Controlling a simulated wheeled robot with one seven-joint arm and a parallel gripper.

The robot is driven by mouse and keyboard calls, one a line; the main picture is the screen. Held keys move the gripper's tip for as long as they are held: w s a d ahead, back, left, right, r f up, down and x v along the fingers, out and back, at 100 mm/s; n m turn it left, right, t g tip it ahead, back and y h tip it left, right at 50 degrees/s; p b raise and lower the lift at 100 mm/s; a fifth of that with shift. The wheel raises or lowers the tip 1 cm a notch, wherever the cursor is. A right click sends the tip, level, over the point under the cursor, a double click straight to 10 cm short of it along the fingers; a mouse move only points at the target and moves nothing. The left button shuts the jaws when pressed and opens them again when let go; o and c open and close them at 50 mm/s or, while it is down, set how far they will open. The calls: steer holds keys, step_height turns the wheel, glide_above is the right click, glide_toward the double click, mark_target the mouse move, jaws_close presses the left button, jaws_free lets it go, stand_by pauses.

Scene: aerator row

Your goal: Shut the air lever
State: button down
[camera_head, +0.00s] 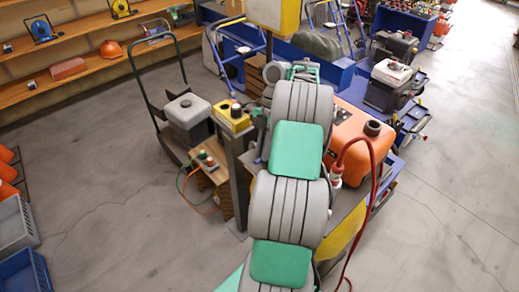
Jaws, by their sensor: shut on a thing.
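A yellow box (232,118) sits on top of a grey post (235,175) left of my arm, in the middle of the view. A small dark knob with a reddish base stands on the box; I take this to be the air lever (236,109). My gripper (254,112) shows only as a small dark part beside the right side of the box. My grey and green arm hides most of it. It appears shut at the lever, but the contact and the lever's exact angle are too small to make out.
An orange tank (352,135) with a red hose (375,180) stands right of my arm. A dark trolley (168,110) carries a grey container (188,112) at left. Cables hang by a low wooden stand (210,165). Blue carts crowd the back.

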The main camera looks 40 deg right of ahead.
steer(key=shift+s+n, duration=0.1)
steer(key=shift+n, duration=0.2)
steer(key=c, duration=1.4)
jaws_free()
steer(key=shift+r, duration=0.1)
steer(key=p+v, duration=0.7)
steer(key=p, duration=0.2)
steer(key=shift+r, duration=0.25)
steer(key=shift+d, duration=0.15)
